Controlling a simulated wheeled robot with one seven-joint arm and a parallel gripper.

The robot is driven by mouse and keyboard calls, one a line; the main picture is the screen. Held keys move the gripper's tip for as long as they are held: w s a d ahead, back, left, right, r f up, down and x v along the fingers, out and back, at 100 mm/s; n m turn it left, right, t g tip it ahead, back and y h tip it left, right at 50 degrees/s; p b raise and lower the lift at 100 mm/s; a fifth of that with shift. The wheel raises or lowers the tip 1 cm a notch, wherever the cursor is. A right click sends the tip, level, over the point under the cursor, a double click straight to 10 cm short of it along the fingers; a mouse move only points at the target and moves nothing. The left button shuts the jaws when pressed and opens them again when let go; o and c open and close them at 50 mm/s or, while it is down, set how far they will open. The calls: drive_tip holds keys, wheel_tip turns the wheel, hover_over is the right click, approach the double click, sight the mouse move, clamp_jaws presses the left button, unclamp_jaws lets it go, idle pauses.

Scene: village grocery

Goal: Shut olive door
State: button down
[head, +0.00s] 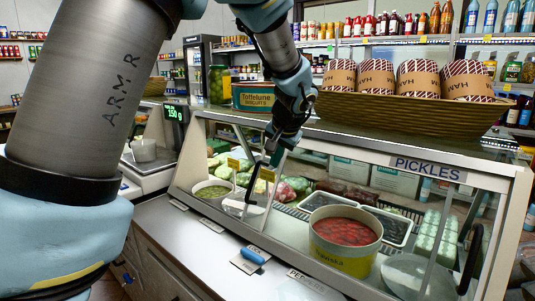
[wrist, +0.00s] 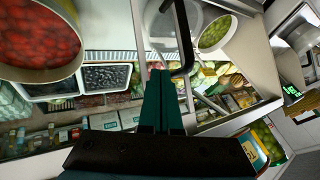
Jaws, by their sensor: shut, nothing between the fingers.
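The glass-fronted counter case holds a tub of green olives (head: 212,190) at its left end; the olives also show in the wrist view (wrist: 216,34). A black bar handle (head: 258,192) stands upright on the glass to the right of the olives. In the wrist view this handle (wrist: 188,48) is close beside my fingertips, on their right. My gripper (head: 271,153) is shut and empty near the handle's upper end. I cannot tell whether it touches the handle. The clear pane's edges and exact position are hard to make out.
A tub of red peppers (head: 345,232) stands behind the case front at right, near a second black handle (head: 470,258). A wicker basket (head: 405,108) and a biscuit tin (head: 253,97) stand on top. A blue-handled scraper (head: 252,257) lies on the front ledge.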

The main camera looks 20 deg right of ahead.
drive_tip(key=shift+w+a+f+p, duration=0.1)
drive_tip(key=shift+w+a+p, duration=0.1)
drive_tip(key=shift+w+a, duration=0.3)
drive_tip(key=shift+w+a+p, duration=0.15)
drive_tip(key=shift+w+a, duration=0.1)
drive_tip(key=shift+w, duration=0.35)
